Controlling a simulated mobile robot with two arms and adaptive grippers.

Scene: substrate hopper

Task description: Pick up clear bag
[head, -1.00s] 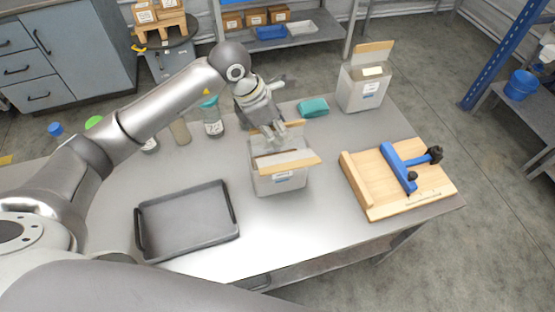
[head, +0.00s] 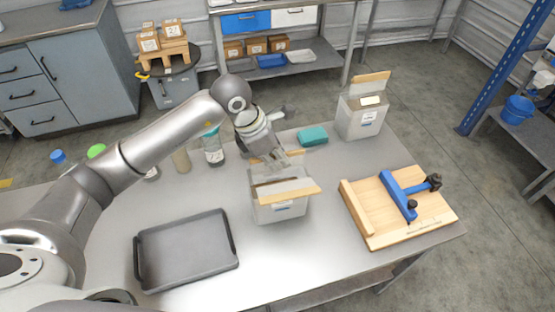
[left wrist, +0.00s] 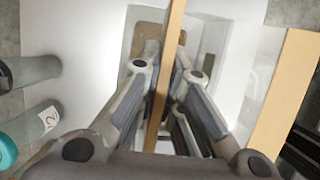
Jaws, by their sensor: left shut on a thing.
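An open white box (head: 280,210) with tan-edged flaps stands near the middle of the table. My left gripper (head: 281,168) points down into its opening from the back left. In the left wrist view the gripper (left wrist: 166,62) is closed in, with a tan flap edge (left wrist: 170,45) running between its fingers. A clear, see-through patch with brown behind it, seemingly the clear bag (left wrist: 146,48), shows at the fingertips. The gripper seems shut on that bag; flap and fingers hide most of the contact. My right gripper is not in view.
A black tray (head: 188,250) lies at the front left. A wooden board with a blue clamp (head: 398,194) is on the right. A second open box (head: 360,118) and a teal block (head: 313,136) are at the back. A bottle (head: 213,147) stands left of the gripper.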

